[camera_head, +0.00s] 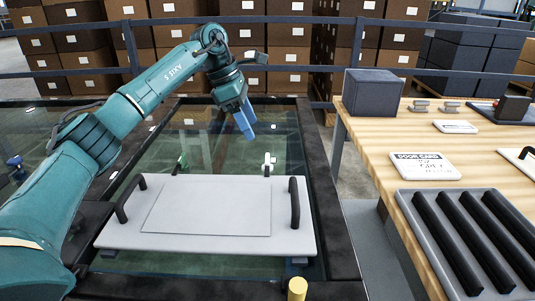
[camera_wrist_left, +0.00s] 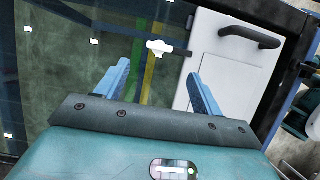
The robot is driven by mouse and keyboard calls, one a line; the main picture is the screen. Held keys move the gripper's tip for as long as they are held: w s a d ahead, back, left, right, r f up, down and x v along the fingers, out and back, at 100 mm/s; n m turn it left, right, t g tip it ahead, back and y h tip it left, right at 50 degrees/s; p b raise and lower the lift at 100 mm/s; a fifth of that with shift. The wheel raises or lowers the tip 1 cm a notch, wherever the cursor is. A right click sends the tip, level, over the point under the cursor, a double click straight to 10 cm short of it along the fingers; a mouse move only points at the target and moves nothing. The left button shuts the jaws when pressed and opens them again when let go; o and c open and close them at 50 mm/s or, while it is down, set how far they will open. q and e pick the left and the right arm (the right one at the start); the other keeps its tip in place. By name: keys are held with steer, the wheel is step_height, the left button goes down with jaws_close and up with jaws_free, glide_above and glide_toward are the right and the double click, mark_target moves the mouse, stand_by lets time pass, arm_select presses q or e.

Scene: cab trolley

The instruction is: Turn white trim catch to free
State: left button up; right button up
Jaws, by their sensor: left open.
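The white trim catch (camera_head: 268,163) stands behind the far edge of a white panel (camera_head: 118,235), right of the panel's middle. It also shows in the left wrist view (camera_wrist_left: 158,46), beyond and between my fingertips. Which way it is turned is too small to tell. My left gripper (camera_head: 247,128) points down with blue fingers, above and a little left of the catch, apart from it. In the left wrist view its two fingers (camera_wrist_left: 158,74) are spread, with nothing between them. My right gripper is not in view.
The panel carries two black handles (camera_head: 131,199) (camera_head: 294,202) and lies over a dark-framed glass surface. A green catch (camera_head: 181,163) stands left of the white one. A yellow post (camera_head: 297,289) is at the front. A wooden table (camera_head: 385,135) with trays and a dark box (camera_head: 373,93) is at right.

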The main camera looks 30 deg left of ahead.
mark_target(267, 162)
arm_select(q)
steer(key=b+x, duration=0.1)
steer(key=x, duration=0.9)
steer(key=shift+f+b, duration=0.2)
steer(key=shift+b, duration=0.15)
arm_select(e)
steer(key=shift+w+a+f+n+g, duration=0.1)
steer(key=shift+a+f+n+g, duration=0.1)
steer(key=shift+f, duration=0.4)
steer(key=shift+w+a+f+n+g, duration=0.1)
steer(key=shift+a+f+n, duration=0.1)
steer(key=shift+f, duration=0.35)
arm_select(q)
steer(key=c, duration=1)
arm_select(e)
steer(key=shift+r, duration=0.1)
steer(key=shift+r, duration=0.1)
